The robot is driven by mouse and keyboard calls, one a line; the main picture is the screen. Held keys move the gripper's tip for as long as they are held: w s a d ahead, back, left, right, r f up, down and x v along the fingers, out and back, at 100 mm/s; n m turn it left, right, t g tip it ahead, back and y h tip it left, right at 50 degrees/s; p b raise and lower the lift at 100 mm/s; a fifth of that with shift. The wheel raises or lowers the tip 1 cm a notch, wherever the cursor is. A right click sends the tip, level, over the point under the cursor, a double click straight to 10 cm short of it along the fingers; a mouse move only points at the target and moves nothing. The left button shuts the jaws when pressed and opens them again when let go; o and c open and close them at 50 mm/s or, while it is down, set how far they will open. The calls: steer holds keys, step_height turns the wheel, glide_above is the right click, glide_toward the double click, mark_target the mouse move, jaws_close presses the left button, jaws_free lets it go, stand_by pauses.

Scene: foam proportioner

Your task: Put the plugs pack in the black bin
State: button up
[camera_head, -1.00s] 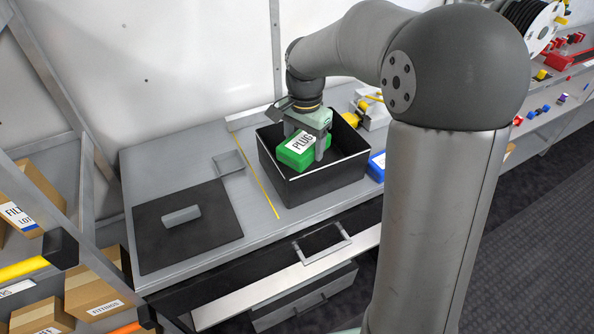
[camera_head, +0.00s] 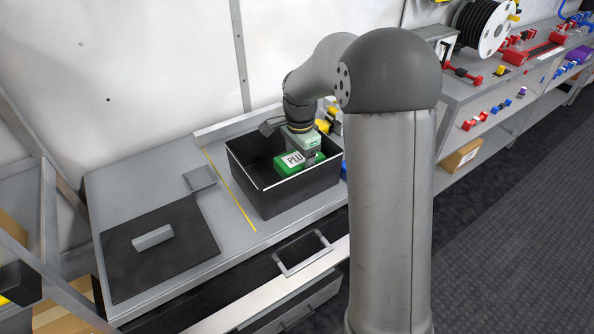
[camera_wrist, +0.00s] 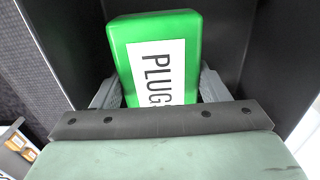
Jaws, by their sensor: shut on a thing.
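The plugs pack (camera_head: 290,161) is a green block with a white label reading PLUG in the wrist view (camera_wrist: 155,50). My gripper (camera_head: 305,158) is shut on it, with one finger on each side of the pack in the wrist view (camera_wrist: 160,88). The black bin (camera_head: 290,196) is an open box on the grey bench. The pack and the fingers are inside the bin's opening, below or near the rim level. The bin's dark walls surround the pack in the wrist view. Whether the pack touches the bin floor cannot be told.
A black mat (camera_head: 160,245) with a small grey block (camera_head: 153,237) lies left of the bin. A yellow line (camera_head: 230,192) runs along the bench between them. Yellow-and-grey parts (camera_head: 328,122) stand behind the bin. A shelf with red fittings (camera_head: 475,120) is at the right.

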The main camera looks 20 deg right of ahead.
mark_target(299, 157)
steer(key=shift+f, duration=2.15)
steer(key=shift+f, duration=0.1)
steer(key=shift+f, duration=0.15)
steer(key=o, duration=1.1)
step_height(299, 157, up, 12)
steer(key=shift+r, duration=0.1)
steer(key=s+a+f+n, duration=0.1)
steer(key=s+n, duration=0.4)
steer(key=s, duration=0.4)
steer(key=s+a+f+n, duration=0.1)
steer(key=s+n, duration=0.4)
steer(key=s, duration=0.5)
steer(key=s+a+f+n, duration=0.1)
steer(key=s+a+n, duration=0.1)
steer(key=s+n, duration=0.3)
steer(key=shift+s+a+f, duration=0.1)
steer(key=shift+s+f, duration=0.1)
steer(key=shift+s, duration=1)
steer(key=shift+s+a+f, duration=0.1)
steer(key=shift+s+f, duration=0.05)
steer(key=shift+s, duration=1.05)
